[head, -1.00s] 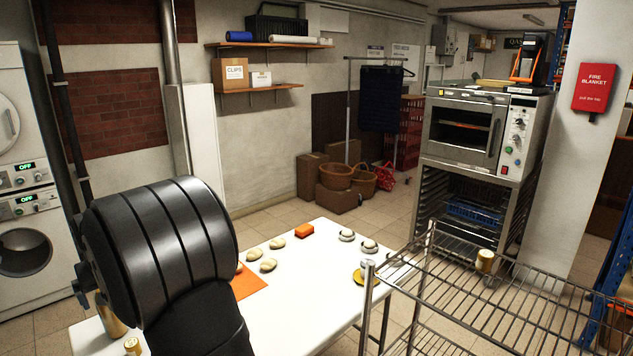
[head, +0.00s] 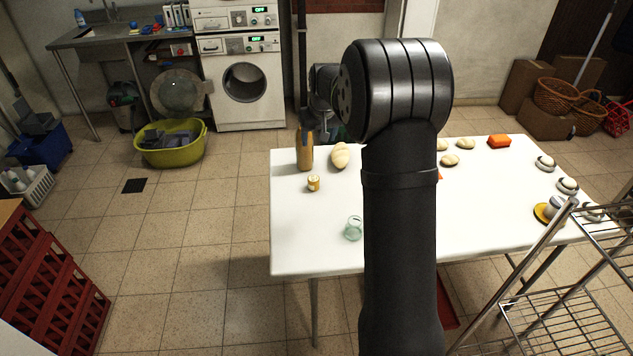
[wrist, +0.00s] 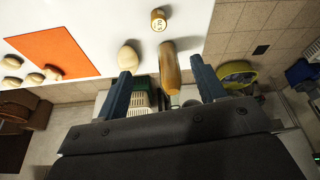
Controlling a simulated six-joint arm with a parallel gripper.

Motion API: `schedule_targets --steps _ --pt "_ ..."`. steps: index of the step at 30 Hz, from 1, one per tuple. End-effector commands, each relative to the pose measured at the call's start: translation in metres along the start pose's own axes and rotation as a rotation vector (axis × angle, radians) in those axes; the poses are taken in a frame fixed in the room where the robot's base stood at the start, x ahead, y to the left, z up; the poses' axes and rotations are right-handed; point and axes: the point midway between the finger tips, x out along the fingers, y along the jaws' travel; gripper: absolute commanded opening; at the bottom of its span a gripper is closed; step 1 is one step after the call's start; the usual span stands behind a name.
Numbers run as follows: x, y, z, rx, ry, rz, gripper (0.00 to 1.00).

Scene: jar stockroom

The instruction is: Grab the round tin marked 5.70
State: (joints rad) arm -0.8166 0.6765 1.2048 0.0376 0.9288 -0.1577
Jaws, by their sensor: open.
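A small round tin (head: 314,183) with a gold lid stands on the white table, left of my arm in the head view. It also shows at the top of the wrist view (wrist: 159,19), with a pale label whose small figures I cannot read surely. My gripper (wrist: 160,68) is open, its two blue fingers apart and nothing held between them. The tin lies beyond the fingertips. A tall golden-brown bottle (wrist: 170,72) appears between the tin and my gripper; it stands at the table's far left (head: 305,152) in the head view.
A bread loaf (head: 340,155) is beside the bottle. A clear glass jar (head: 353,228) stands near the table's front edge. An orange mat (wrist: 50,52), rolls and an orange block (head: 499,141) lie farther right. A wire rack (head: 570,300) stands at right.

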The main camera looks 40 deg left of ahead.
Motion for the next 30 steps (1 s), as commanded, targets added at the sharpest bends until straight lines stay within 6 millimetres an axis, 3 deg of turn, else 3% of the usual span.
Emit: schedule_targets --steps 1,6,14,24,30 --pt "0.02 0.005 -0.003 -0.031 -0.017 -0.013 0.63" --pt "0.067 0.016 -0.011 -0.146 -0.05 -0.056 0.63" --pt "0.099 0.02 -0.013 -0.21 -0.062 -0.083 0.63" --pt "0.17 0.015 -0.007 -0.209 -0.063 -0.083 0.63" --pt "0.202 0.012 -0.006 -0.209 -0.061 -0.082 0.63"
